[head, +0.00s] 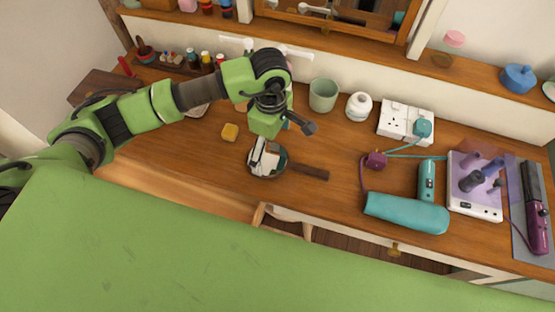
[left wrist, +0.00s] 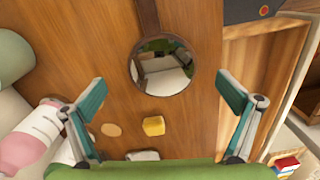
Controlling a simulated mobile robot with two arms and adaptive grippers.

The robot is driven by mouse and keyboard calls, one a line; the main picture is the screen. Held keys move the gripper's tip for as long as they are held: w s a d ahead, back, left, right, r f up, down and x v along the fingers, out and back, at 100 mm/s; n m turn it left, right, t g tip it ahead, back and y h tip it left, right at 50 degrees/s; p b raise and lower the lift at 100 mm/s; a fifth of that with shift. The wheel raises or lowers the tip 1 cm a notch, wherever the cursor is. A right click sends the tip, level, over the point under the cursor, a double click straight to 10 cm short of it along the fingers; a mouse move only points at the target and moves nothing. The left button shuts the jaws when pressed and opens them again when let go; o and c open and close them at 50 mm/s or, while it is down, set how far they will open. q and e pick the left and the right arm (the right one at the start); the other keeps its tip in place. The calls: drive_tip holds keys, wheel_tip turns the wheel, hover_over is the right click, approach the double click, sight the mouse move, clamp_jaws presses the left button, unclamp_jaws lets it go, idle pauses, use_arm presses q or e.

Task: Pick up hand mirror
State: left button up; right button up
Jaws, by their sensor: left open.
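The hand mirror (head: 284,168) lies on the wooden desktop, its round glass to the left and its brown handle pointing right in the head view. In the left wrist view the mirror (left wrist: 161,66) lies glass up, with its handle running to the top edge. My left gripper (head: 274,146) hangs above the glass end and partly covers it in the head view. In the left wrist view its fingers (left wrist: 161,98) are wide apart and nothing is between them; the glass lies ahead of the gap. My right gripper is not in view.
A yellow block (head: 230,132) lies left of the mirror. A green cup (head: 323,95) and a white jar (head: 359,106) stand behind. A teal hair dryer (head: 407,212) with its cord lies to the right. The desktop in front of the mirror is clear.

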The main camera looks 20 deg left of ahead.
sight(271, 159)
use_arm(q)
drive_tip(key=f, duration=0.2)
drive_tip(key=f+p, duration=0.1)
drive_tip(key=shift+s+a+f, duration=0.2)
drive_tip(key=shift+f, duration=0.7)
drive_tip(key=c, duration=1.4)
drive_tip(key=shift+r, duration=0.1)
